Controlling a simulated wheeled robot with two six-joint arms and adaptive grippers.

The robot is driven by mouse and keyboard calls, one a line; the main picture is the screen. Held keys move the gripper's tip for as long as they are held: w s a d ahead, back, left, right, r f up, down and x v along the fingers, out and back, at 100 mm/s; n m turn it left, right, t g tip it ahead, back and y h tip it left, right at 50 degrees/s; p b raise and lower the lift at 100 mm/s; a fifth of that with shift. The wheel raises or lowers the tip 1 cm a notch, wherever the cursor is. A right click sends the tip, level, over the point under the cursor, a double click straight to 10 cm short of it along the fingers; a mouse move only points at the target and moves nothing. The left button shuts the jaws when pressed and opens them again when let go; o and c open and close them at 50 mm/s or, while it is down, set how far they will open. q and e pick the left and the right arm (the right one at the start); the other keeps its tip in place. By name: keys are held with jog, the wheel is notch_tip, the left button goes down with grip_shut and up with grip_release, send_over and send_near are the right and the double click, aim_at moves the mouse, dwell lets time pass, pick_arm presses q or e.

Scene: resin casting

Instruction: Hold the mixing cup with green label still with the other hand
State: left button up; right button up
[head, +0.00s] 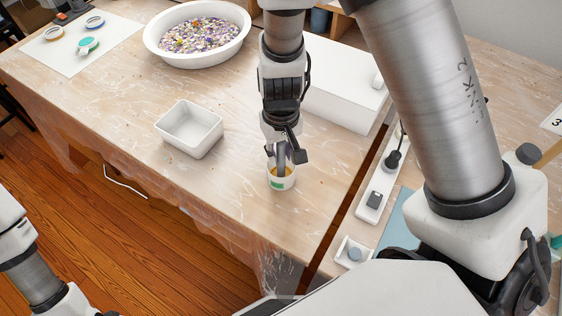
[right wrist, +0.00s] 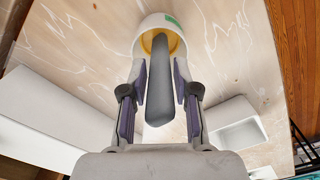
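The mixing cup (head: 281,184) is small and white with a green label (head: 277,184). It stands upright on the table near its front right edge, with yellow-orange liquid inside.
A white square tray (head: 190,135) stands left of the cup. A large white bowl (head: 150,45) of colourful pieces is at the back. A white box (head: 340,90) lies behind my right wrist. A white strip (head: 371,215) with small items runs along the right.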

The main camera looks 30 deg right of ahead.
jog(key=o, duration=0.4)
notch_tip(320, 180, up, 12)
dwell(0.3)
dwell(0.4)
